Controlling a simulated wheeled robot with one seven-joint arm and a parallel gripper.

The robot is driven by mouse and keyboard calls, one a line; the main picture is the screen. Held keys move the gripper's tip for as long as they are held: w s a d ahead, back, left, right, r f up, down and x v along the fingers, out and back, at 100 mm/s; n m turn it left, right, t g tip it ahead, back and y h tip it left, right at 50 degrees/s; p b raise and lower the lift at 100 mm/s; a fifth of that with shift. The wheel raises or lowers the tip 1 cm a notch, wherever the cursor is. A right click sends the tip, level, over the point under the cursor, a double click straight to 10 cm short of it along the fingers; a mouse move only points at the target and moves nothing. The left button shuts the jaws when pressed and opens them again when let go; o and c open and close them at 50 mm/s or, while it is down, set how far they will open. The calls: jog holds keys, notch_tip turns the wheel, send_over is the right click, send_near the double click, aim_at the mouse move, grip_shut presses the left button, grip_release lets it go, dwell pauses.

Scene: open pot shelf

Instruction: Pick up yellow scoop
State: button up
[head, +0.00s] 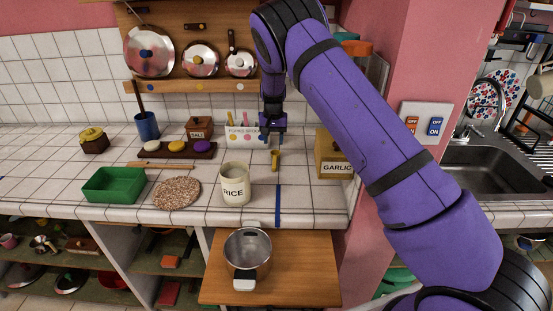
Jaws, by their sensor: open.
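A small yellow object that looks like the yellow scoop (275,158) is on the white tiled counter, right of the rice jar and left of the garlic box. My gripper (273,138) points down just above and behind it in the picture, open, with nothing seen between its fingers. The gripper looks apart from the scoop, though the exact gap in depth is hard to tell. The scoop's fine shape is too small to make out.
The rice jar (236,187), garlic box (333,158) and a card with coloured shapes (242,136) stand around the scoop. A blue strip (278,203) lies in front. A green tray (114,184) and round mat (177,193) are left. A metal pot (247,250) stands below.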

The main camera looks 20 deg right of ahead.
aim_at(275, 158)
jog(key=f, duration=0.7)
jog(key=shift+s+d+f, duration=0.15)
jog(key=shift+s+f, duration=0.2)
jog(key=shift+f, duration=0.05)
grip_shut()
